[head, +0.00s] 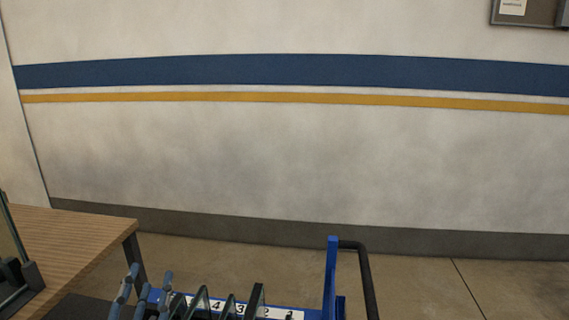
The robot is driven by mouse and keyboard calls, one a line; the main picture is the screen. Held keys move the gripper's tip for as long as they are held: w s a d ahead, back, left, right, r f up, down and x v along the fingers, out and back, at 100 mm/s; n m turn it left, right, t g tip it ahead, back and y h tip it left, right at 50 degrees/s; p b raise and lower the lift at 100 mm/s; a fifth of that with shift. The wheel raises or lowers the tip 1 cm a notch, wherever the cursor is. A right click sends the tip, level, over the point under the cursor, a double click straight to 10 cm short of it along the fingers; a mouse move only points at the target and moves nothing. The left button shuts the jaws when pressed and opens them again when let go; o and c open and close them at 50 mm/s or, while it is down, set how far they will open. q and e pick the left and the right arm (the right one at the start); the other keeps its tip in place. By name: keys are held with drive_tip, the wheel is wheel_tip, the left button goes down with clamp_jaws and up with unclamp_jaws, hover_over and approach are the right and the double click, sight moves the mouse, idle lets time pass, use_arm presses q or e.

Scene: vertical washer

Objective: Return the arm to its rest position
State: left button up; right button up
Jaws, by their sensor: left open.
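My left gripper (143,292) shows at the bottom edge, left of centre, as blue-grey jointed fingers. It is open, and I see nothing held between its fingers. It is beside the left end of a blue rack (331,275) with a white number strip. Whether it touches the rack cannot be told. The rest of my left arm is mostly cut off by the bottom edge. My right gripper is not in view.
Several upright dark-edged panels (256,299) stand at the rack. A black tube handle (366,275) is at its right. A wooden table (75,235) is at the left, with a glass-like panel in a dark holder (30,277). Floor is clear at the right.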

use_arm(q)
drive_tip(key=s+a+f+n+g+y, duration=0.1)
drive_tip(key=s+a+f+n+g, duration=0.2)
drive_tip(key=f, duration=0.6)
drive_tip(key=s+f+n+g+y, duration=0.1)
drive_tip(key=s+f+n+g, duration=0.35)
drive_tip(key=f, duration=0.45)
drive_tip(key=s+d+f+g+h, duration=0.2)
drive_tip(key=s+d+f+g, duration=0.25)
drive_tip(key=s+f, duration=0.35)
drive_tip(key=s+d+f+g+h, duration=0.2)
drive_tip(key=s+d+f+g, duration=0.3)
drive_tip(key=s, duration=0.5)
wheel_tip(320, 180, down, 25)
drive_tip(key=s+g, duration=0.1)
drive_tip(key=s+a+f, duration=0.2)
drive_tip(key=s+f, duration=0.7)
drive_tip(key=s+a+f+g, duration=0.1)
drive_tip(key=s+a+f, duration=0.1)
drive_tip(key=s+f, duration=0.6)
drive_tip(key=shift+s+f, duration=0.4)
drive_tip(key=shift+s, duration=0.05)
